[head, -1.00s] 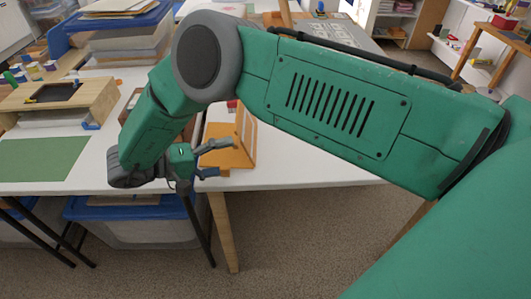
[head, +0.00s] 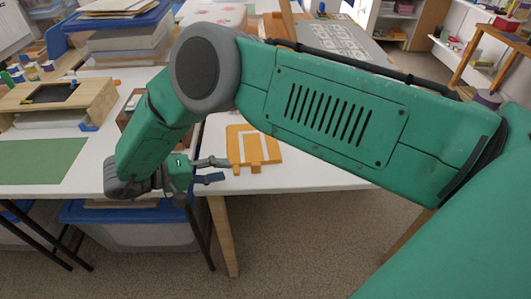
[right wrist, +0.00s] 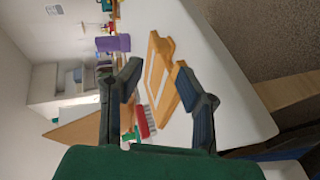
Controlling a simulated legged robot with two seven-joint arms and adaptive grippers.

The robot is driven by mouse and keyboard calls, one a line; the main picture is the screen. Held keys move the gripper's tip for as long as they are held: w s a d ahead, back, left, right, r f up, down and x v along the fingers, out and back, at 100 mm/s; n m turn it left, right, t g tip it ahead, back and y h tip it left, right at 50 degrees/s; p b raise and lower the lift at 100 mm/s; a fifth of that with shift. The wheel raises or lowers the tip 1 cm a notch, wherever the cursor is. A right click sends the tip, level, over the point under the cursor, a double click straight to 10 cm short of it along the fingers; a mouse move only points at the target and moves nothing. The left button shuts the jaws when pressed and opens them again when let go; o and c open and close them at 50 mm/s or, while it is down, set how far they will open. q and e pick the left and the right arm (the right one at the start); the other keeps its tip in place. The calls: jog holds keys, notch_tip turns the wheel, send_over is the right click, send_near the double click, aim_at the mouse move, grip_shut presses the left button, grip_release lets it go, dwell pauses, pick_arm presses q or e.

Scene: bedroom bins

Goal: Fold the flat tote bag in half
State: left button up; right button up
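The tote bag (head: 268,152) is orange with white patches. It lies flat on the white table near the front edge, with narrow strap-like parts toward the near side. In the right wrist view the bag (right wrist: 161,49) lies beyond and between my fingers. My right gripper (head: 220,170) is open and empty just left of the bag's near end, low over the table edge. Its spread fingers also show in the right wrist view (right wrist: 160,83). I cannot tell whether a fingertip touches the bag. My left gripper is not in view.
A green mat (head: 40,160) and a wooden box (head: 55,100) are on the table at the left. A red-and-white brush (right wrist: 145,120) lies near the bag in the wrist view. A purple cup (right wrist: 113,43) stands farther off. Bare table (head: 310,175) lies right of the bag.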

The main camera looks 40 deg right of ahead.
jog(key=shift+s+a+r, duration=0.1)
jog(key=shift+s+a, duration=0.2)
jog(key=shift+s, duration=0.1)
jog(key=a+r+p, duration=0.1)
jog(key=s+r+p, duration=0.1)
jog(key=r+p, duration=0.1)
jog(key=s+a+r+p, duration=0.1)
jog(key=shift+a+r+p, duration=0.15)
jog(key=shift+a+p, duration=0.15)
jog(key=shift+a, duration=0.1)
dwell(0.4)
